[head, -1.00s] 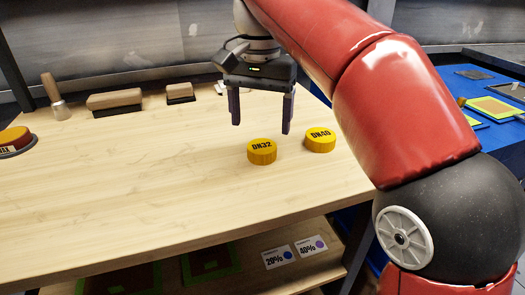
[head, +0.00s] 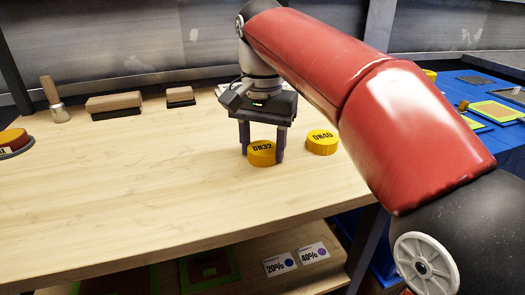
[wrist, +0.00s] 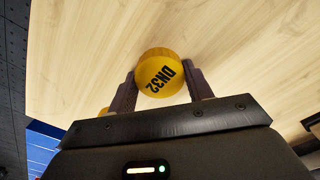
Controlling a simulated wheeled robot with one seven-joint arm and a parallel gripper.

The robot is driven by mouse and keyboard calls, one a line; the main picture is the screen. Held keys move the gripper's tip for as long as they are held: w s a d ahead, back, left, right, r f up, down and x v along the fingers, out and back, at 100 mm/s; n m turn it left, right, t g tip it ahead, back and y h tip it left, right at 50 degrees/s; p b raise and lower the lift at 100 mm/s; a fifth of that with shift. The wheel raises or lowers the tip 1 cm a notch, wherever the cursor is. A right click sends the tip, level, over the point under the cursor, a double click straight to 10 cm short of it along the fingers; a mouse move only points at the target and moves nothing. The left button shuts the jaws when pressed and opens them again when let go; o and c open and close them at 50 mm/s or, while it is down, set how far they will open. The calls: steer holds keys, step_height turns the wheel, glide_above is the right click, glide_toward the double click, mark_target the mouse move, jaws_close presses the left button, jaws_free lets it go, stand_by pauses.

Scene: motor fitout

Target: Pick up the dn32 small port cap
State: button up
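The DN32 small port cap (head: 262,154) is a round yellow cap with black lettering on top, resting on the light wooden bench top. My gripper (head: 263,157) is lowered over it, with one dark finger on each side. In the wrist view the DN32 cap (wrist: 160,74) sits between the fingertips (wrist: 162,84), which appear to touch its sides. The gap between the fingers has narrowed to the cap's width, so the gripper looks shut on it. The cap's label faces up and stays readable.
A similar yellow DN40 cap (head: 322,142) stands close to the right of the gripper. Brushes (head: 115,103) and a red-topped button (head: 14,140) lie at the back and far left. The bench's middle and front are clear. A lower shelf holds percentage cards (head: 279,264).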

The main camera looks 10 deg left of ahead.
steer(key=shift+c, duration=1)
